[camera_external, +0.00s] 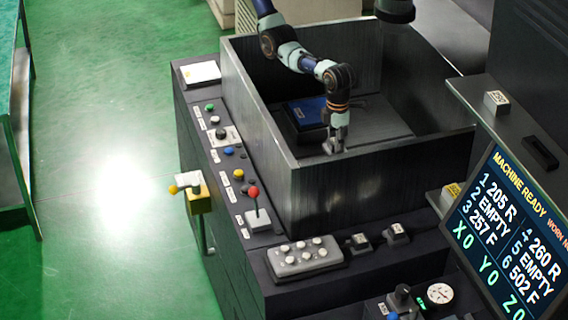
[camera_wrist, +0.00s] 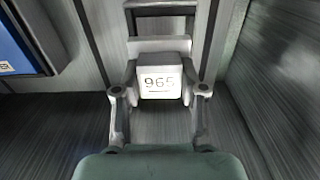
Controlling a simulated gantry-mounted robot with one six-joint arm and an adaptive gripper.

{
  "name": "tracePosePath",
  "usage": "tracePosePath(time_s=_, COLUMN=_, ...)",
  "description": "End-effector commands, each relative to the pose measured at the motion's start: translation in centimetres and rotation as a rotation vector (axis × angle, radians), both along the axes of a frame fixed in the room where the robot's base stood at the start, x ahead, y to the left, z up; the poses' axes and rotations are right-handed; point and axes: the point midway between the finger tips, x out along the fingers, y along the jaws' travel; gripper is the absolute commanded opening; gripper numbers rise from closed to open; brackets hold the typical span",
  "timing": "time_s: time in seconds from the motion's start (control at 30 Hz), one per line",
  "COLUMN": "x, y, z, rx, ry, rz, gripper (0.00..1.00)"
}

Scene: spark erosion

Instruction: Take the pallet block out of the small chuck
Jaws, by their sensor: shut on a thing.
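The pallet block (camera_wrist: 161,88), a light grey block marked 965, is in the middle of the wrist view. My gripper (camera_wrist: 160,76) is shut on it, one finger on each side. A pale grey fitting (camera_wrist: 158,45) stands right behind the block and may be the small chuck; I cannot tell whether the block still touches it. In the external view my gripper (camera_external: 333,147) points down inside the dark tank, near its front wall. The block and chuck are too small to make out there.
The tank's high walls (camera_external: 345,195) surround my gripper on all sides. A blue-topped box (camera_external: 307,111) stands left of it in the tank and shows at the wrist view's left edge (camera_wrist: 20,45). A control panel with a red-knobbed lever (camera_external: 254,192) lies outside the tank.

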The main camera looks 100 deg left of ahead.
Motion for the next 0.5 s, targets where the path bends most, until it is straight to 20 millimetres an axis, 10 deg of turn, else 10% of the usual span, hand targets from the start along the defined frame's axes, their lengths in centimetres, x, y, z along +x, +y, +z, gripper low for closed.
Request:
tracePosePath(time_s=0.3, x=0.1, y=-0.2, z=11.5, rx=-0.005, ry=-0.004, rz=0.000, gripper=0.00)
tracePosePath(time_s=0.5, x=0.1, y=-0.1, z=13.8, rx=-0.002, ry=-0.002, rz=0.000, gripper=0.00)
